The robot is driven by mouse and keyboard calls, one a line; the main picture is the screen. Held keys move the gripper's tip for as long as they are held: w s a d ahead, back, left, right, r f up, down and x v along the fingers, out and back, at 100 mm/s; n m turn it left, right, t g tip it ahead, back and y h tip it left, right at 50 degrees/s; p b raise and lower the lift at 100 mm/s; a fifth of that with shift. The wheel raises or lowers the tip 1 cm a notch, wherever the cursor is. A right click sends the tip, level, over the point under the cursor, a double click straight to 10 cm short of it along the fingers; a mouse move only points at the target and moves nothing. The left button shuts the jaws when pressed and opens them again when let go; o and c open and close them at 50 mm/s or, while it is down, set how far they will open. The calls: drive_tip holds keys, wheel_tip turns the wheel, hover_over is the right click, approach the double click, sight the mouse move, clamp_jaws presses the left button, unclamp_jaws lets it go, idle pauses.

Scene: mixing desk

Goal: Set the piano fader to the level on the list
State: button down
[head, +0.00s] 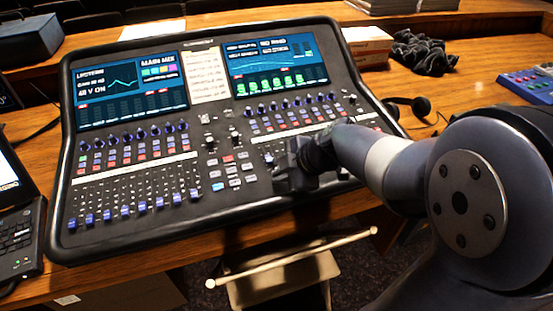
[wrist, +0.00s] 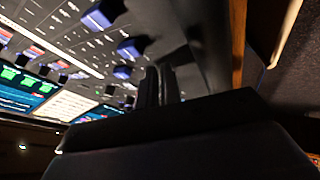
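The mixing desk (head: 125,225) is a black console with two screens. A cream list (head: 209,76) stands between the screens; its writing is too small to read. The left bank's blue fader caps (head: 142,208) sit low in a row. My gripper (head: 292,178) is over the desk's lower right part, and my arm hides much of the right fader bank. In the wrist view my gripper's dark fingers (wrist: 160,86) are side by side, seemingly shut with nothing between them. Blue fader caps (wrist: 130,47) are close beside the fingertips, apparently apart from them. I cannot tell which fader is the piano.
A laptop (head: 15,215) is left of the desk. Headphones (head: 412,106), a dark cloth (head: 424,52) and a white box (head: 367,45) lie to the right. A small blue mixer (head: 530,86) is at the far right. A stool (head: 280,285) stands below the front edge.

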sight(268, 163)
drive_tip(key=shift+w+a+r+p, duration=0.15)
drive_tip(key=shift+w+a+p, duration=0.1)
drive_tip(key=shift+w, duration=0.65)
drive_tip(key=shift+w+a+r+p, duration=0.1)
drive_tip(key=shift+w+a+p, duration=0.15)
drive_tip(key=shift+w, duration=0.6)
drive_tip(key=shift+w+f+b, duration=0.15)
drive_tip(key=shift+w+b, duration=0.15)
drive_tip(key=shift+b, duration=0.5)
drive_tip(key=shift+w+a+b, duration=0.1)
drive_tip(key=shift+w+b, duration=0.15)
drive_tip(key=shift+b, duration=0.25)
drive_tip(key=shift+r, duration=0.2)
